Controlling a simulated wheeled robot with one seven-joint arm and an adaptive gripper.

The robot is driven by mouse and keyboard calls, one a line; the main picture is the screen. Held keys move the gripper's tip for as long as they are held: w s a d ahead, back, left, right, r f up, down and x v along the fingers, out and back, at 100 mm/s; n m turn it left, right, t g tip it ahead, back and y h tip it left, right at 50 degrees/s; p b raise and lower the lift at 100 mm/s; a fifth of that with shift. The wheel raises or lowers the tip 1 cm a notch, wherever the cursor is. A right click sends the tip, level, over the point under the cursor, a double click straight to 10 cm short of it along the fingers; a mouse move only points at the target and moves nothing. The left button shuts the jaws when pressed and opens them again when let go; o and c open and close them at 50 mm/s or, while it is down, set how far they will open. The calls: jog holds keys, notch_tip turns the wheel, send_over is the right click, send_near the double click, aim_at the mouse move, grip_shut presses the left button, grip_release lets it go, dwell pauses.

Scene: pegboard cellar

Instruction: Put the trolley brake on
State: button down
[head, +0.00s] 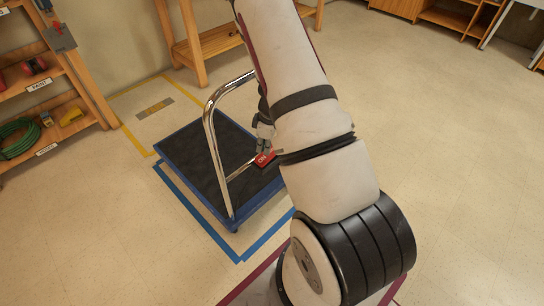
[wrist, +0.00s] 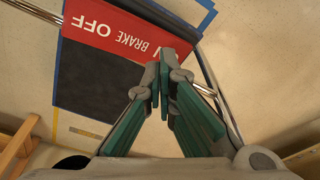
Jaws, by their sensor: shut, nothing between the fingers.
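The trolley has a blue deck with a black mat (head: 197,166) and a chrome push handle (head: 213,140). A red brake plate (head: 266,159) with white lettering is at the handle side, above the mat. In the wrist view the red plate (wrist: 120,28) reads "BRAKE OFF", upside down, and my fingers hide part of further lettering at its right end. My gripper (head: 263,148) is shut and empty, right at the plate in the head view. In the wrist view its green-padded fingertips (wrist: 165,62) overlap the plate's right end; I cannot tell whether they touch it.
Blue floor tape (head: 194,213) runs along the trolley's near side, and yellow tape (head: 133,141) marks the floor behind. Wooden shelves (head: 68,72) stand at the left and a wooden bench (head: 212,45) at the back. The floor at right is clear.

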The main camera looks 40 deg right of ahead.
jog(key=shift+r+p, duration=1.35)
jog(key=shift+r, duration=1.2)
